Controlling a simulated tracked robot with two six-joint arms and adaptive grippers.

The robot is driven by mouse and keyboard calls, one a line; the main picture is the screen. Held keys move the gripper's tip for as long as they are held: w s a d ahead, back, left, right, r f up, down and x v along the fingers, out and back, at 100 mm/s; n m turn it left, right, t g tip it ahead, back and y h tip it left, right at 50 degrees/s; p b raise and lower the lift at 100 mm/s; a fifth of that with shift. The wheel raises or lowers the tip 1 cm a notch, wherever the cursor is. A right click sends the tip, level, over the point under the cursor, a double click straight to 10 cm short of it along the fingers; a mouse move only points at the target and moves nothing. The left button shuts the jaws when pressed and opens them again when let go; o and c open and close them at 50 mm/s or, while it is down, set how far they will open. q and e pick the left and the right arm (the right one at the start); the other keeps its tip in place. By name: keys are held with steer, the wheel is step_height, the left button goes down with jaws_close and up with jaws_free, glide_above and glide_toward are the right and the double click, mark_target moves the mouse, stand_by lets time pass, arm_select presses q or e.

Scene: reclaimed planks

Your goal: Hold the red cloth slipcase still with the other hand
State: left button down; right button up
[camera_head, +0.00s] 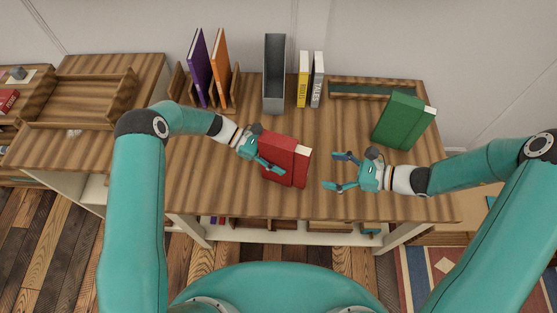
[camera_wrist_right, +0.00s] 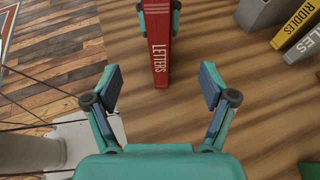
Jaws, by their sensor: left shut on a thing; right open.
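The red cloth slipcase (camera_head: 279,150) stands upright near the front middle of the table. A red book's spine lettered LETTERS (camera_wrist_right: 160,50) faces my right gripper in the right wrist view; the seam between book and case is hard to make out there. My left gripper (camera_head: 264,152) is shut on the slipcase, with fingertips on both its sides. My right gripper (camera_head: 338,171) is open and empty, just right of the slipcase and apart from it. In the right wrist view its open fingers (camera_wrist_right: 162,88) point at the spine.
A grey case (camera_head: 274,80), yellow (camera_head: 303,80) and grey (camera_head: 317,80) books stand at the back. A rack (camera_head: 177,82) holds purple and orange books. A green slipcase (camera_head: 398,120) stands right, behind my right arm. A wooden tray (camera_head: 82,123) lies left. The table's front edge is close.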

steer(key=shift+o, duration=0.5)
steer(key=shift+d, duration=0.1)
steer(key=v, duration=1.1)
steer(key=shift+d, duration=0.4)
steer(key=shift+s+r, duration=0.1)
arm_select(q)
steer(key=shift+c, duration=1.6)
jaws_free()
